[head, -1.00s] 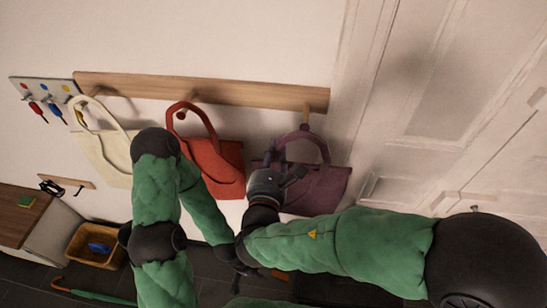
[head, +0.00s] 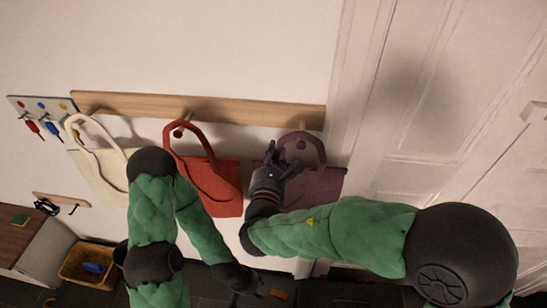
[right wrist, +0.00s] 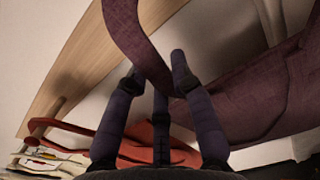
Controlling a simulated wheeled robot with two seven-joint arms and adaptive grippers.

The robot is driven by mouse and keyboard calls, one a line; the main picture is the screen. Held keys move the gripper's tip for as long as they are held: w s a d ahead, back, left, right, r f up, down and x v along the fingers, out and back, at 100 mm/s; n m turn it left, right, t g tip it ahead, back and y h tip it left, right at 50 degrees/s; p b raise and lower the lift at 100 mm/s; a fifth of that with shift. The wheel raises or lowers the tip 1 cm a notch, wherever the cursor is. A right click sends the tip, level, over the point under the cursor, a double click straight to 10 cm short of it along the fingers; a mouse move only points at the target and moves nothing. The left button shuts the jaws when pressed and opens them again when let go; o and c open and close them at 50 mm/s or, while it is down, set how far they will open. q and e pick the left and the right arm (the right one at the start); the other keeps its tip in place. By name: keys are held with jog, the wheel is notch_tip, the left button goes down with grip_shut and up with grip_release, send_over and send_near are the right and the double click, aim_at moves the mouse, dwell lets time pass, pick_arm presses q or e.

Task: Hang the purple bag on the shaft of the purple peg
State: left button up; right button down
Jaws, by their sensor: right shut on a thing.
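The purple bag (head: 322,186) is in front of the wall at the right end of the wooden rail, with its handle loop raised. The purple peg (head: 300,144) shows its dark purple knob inside the loop; the handle's top appears to cross its shaft, though the depth is hard to judge. My right gripper (head: 279,163) is shut on the handle's left side. In the right wrist view, the purple strap (right wrist: 145,60) passes between the fingers of the right gripper (right wrist: 158,75). My left gripper (head: 250,291) is low and apart from the bags; its jaw opening is unclear.
The red bag (head: 220,190) hangs just left of the purple bag, and the cream bag (head: 100,175) hangs further left, both on the wooden rail (head: 210,108). A white door (head: 440,110) stands at right. A basket (head: 88,268) is on the floor.

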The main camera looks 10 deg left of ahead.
jog(key=shift+w+f+b, duration=0.2)
jog(key=shift+w+b, duration=0.15)
jog(key=shift+w, duration=0.15)
jog(key=shift+w+f+b, duration=0.2)
jog(key=shift+w+b, duration=0.15)
jog(key=shift+w, duration=0.15)
jog(key=shift+w+f+b, duration=0.1)
jog(key=shift+f+b, duration=0.3)
jog(key=shift+b, duration=0.15)
